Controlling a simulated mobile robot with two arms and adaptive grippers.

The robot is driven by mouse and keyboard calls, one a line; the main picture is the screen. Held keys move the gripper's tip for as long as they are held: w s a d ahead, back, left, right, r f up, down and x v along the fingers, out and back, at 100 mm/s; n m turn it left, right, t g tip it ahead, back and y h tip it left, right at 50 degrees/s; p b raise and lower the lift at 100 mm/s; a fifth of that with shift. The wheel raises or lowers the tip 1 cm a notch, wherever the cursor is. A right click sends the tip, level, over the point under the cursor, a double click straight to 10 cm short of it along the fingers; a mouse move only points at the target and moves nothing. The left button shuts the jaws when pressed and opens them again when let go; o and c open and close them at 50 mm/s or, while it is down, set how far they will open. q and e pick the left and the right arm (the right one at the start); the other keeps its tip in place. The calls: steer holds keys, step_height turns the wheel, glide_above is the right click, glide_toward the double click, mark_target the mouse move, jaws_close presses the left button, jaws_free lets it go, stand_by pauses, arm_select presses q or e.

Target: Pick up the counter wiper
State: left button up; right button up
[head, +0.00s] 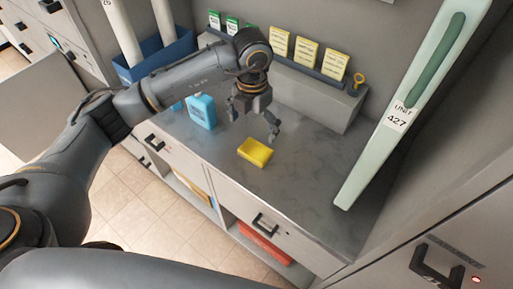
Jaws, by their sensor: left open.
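A yellow block (255,152), which looks like the counter wiper, lies on the grey counter (310,195) near its front edge. My left gripper (253,126) is open and empty above the counter, pointing down. In the picture it is just above the yellow block, apart from it as far as I can tell. My right gripper is not in the head view.
A light blue container (201,111) stands left of the gripper. A raised ledge (320,97) with yellow cards (307,52) runs along the back. A pale green panel marked Unit 427 (408,100) stands at right. The counter's right part is clear.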

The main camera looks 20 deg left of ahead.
mark_target(255, 151)
arm_select(q)
step_height(255, 151, down, 3)
steer(key=shift+f, duration=0.15)
step_height(255, 151, down, 3)
steer(key=shift+d+p, duration=0.1)
steer(key=shift+p, duration=0.65)
step_height(255, 151, down, 2)
steer(key=shift+w+f+p, duration=0.1)
steer(key=shift+f+p, duration=0.15)
steer(key=shift+p, duration=0.05)
steer(key=shift+f, duration=0.5)
steer(key=c, duration=1)
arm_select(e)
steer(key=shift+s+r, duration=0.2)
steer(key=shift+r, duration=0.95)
